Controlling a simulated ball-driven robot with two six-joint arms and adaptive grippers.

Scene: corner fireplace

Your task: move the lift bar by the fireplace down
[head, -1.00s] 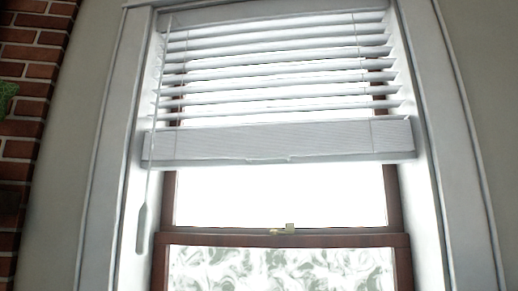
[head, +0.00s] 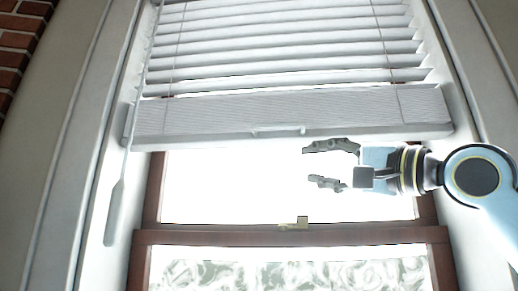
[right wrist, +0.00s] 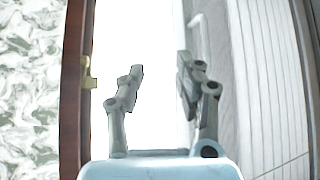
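The lift bar is the wide white bottom rail (head: 220,116) of the window blind in the head view, with a small handle (head: 278,130) on its lower edge. The blind hangs about halfway down the window. My right gripper (head: 325,166) is open and empty, just below the rail and a little right of the handle, in front of the bright pane. In the right wrist view, the open fingers (right wrist: 158,88) have the rail (right wrist: 235,90) along their right side, with the handle (right wrist: 201,38) beyond the right finger. I cannot tell if they touch. My left gripper is not in view.
A brown sash rail (head: 380,235) with a brass latch (head: 295,224) crosses the window below my gripper. A tilt wand (head: 115,210) hangs at the left. White window trim stands on both sides, and brick (head: 18,40) shows at the upper left.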

